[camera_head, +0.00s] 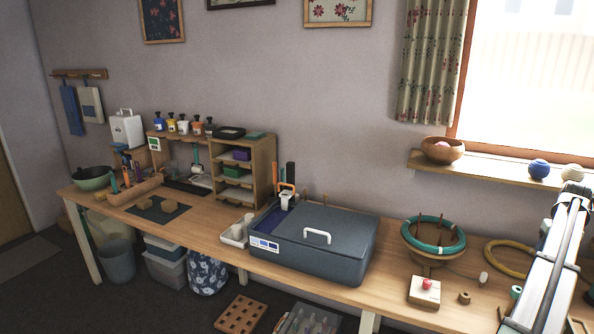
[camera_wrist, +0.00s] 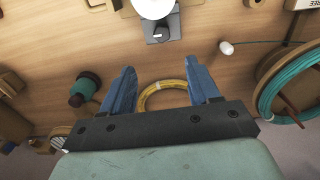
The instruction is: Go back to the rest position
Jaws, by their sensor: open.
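In the wrist view my gripper (camera_wrist: 160,74) has two blue fingers spread apart, with nothing held between them. It hangs over the wooden tabletop, and a yellow ring (camera_wrist: 172,84) shows below and between the fingers, partly hidden by the gripper's dark crossbar. In the head view my white arm (camera_head: 552,265) fills the right edge of the picture. The gripper itself cannot be made out there. The yellow ring (camera_head: 506,262) lies on the table just left of the arm.
A teal spool (camera_wrist: 84,90) stands left of the fingers. A teal ring (camera_wrist: 266,98) on a wooden stand is at right. A blue-grey case (camera_head: 335,250) sits mid-table. A wooden block with a red knob (camera_head: 424,291) is near the front edge. A windowsill (camera_head: 500,170) juts out behind.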

